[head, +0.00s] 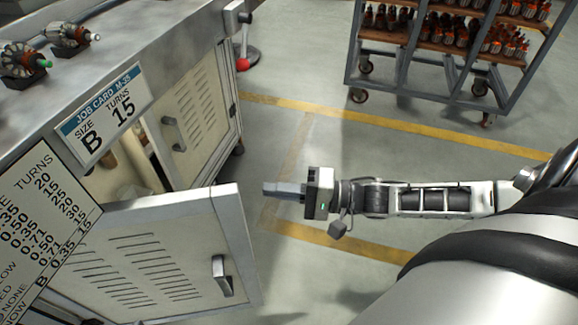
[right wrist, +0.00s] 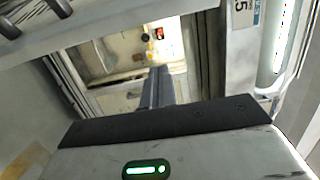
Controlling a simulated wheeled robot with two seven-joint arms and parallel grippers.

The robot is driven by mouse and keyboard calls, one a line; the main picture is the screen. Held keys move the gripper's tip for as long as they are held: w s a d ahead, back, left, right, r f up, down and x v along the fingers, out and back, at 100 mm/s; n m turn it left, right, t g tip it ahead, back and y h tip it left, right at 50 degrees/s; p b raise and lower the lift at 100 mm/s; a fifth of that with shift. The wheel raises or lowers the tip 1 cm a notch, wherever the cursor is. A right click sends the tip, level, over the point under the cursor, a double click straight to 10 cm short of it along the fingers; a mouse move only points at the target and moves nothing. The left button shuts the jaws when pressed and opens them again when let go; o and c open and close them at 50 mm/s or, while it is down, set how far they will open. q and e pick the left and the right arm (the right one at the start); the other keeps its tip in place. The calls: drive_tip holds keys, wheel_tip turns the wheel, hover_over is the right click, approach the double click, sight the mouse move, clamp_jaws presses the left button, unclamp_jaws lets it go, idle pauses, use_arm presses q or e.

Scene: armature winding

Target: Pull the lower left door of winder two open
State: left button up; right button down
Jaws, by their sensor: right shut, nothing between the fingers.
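The lower left door (head: 150,265) of the grey winder cabinet (head: 150,40) stands swung out in the head view, slotted, with a dark bar handle (head: 222,277). The opening behind it shows part of the inside. The lower right door (head: 190,115) beside the opening has its own handle (head: 172,134). My right gripper (head: 270,188) is shut and empty, just right of the open door's free edge and seemingly apart from it. In the right wrist view its closed fingers (right wrist: 157,88) point toward the cabinet opening. My left gripper is not in view.
A job card (head: 103,112) and a turns chart (head: 45,225) are at the cabinet's front. Armatures (head: 70,35) lie on top. A wheeled rack (head: 450,60) stands at the back right. The floor between rack and cabinet is mostly clear.

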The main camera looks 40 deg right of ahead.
drive_tip(key=shift+s+a+p, duration=0.1)
drive_tip(key=shift+a+p, duration=0.2)
drive_tip(key=shift+a, duration=2.4)
